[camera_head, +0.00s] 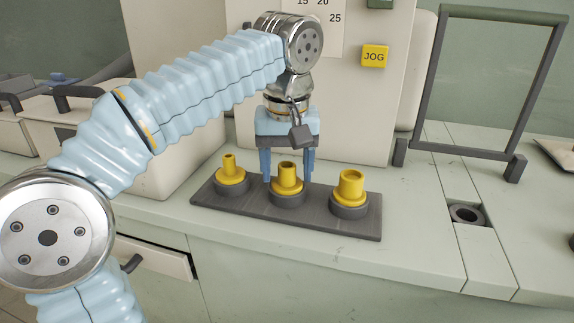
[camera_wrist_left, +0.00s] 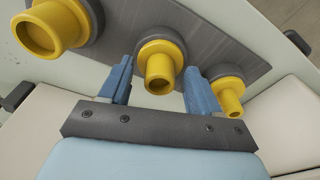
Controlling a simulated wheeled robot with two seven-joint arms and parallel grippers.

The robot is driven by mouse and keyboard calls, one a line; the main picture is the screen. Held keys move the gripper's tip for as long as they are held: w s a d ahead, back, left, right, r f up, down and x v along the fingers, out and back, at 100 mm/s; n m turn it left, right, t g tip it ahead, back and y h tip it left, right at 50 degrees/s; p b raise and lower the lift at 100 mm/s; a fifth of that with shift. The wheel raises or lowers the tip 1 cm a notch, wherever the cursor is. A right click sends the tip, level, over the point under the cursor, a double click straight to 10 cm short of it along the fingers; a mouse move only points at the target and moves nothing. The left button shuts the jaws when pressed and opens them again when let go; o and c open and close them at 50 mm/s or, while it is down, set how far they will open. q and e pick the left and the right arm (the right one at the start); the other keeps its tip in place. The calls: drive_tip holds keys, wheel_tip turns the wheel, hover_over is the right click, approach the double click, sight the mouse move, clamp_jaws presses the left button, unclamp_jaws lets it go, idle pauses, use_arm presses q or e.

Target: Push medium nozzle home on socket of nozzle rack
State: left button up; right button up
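The dark nozzle rack (camera_head: 330,222) carries three yellow nozzles on round dark sockets. The medium nozzle (camera_head: 287,180) stands upright on the middle socket (camera_head: 288,200). I cannot tell whether its flange sits fully down. My left gripper (camera_head: 287,179) points down from behind the rack, its blue fingers apart on either side of the medium nozzle. In the left wrist view the medium nozzle (camera_wrist_left: 160,73) lies between the fingertips of the left gripper (camera_wrist_left: 159,70), with small gaps showing, so the gripper is open. My right gripper is not in view.
A small nozzle (camera_head: 231,172) stands left of the medium one and a large nozzle (camera_head: 351,188) right of it, both close by. A pale machine body (camera_head: 372,110) with a yellow JOG button (camera_head: 374,56) rises behind. The counter (camera_head: 330,265) in front is clear.

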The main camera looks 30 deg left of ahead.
sight(287, 188)
use_arm(q)
drive_tip(key=shift+r, duration=0.35)
wheel_tip(287, 188, up, 11)
drive_tip(key=s+p, duration=0.1)
drive_tip(key=p, duration=0.3)
drive_tip(key=shift+s+d+p, duration=0.15)
drive_tip(key=shift+d+p, duration=0.15)
drive_tip(key=shift+d, duration=0.05)
drive_tip(key=shift+r, duration=0.1)
